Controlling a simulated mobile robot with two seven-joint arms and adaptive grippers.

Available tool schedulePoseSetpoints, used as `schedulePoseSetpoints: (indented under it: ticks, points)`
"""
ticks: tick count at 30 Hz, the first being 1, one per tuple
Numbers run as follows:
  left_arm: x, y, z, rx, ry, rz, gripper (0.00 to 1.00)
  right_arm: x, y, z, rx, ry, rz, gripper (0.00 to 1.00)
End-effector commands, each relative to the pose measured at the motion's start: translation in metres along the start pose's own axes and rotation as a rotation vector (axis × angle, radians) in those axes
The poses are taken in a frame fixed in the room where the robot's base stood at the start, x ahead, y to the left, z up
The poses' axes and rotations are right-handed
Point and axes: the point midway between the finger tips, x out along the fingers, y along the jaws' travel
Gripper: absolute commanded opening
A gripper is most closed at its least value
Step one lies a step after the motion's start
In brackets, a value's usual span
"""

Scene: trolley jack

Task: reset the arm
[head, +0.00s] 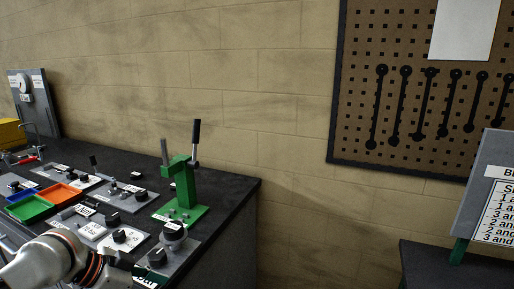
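A green press-like device (183,188) stands on the near right part of the dark bench, on a green base plate. A lever with a black grip (196,133) points up, almost upright, at its top. My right arm and gripper are out of the picture. No gripper is seen touching the green device.
The dark bench (236,197) holds several grey panels with knobs, plus orange (58,193) and green (28,208) trays. A pegboard (400,135) with wrenches hangs on the block wall. A sign (490,190) stands on a second bench at right. A gap separates the benches.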

Motion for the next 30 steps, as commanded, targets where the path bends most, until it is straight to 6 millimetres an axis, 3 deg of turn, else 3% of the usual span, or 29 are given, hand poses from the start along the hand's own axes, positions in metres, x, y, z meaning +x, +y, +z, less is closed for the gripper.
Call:
schedulePoseSetpoints:
  ticks: [1,6,11,15,24,30]
  points:
    - [0.024,0.004,0.007,-0.04,0.037,-0.005,0.59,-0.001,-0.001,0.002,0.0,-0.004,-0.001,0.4]
    - [0.082,0.005,0.031,-0.15,0.154,-0.097,0.59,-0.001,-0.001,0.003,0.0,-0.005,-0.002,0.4]
    - [0.124,0.013,0.07,-0.241,0.228,-0.205,0.59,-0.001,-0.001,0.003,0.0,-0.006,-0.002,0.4]
    - [0.15,0.029,0.117,-0.305,0.259,-0.316,0.59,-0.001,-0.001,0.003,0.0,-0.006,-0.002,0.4]
    - [0.168,0.091,0.225,-0.342,0.223,-0.529,0.59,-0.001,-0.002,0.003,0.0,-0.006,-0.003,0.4]
    - [0.165,0.116,0.255,-0.323,0.194,-0.581,0.59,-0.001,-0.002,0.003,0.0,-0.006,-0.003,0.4]
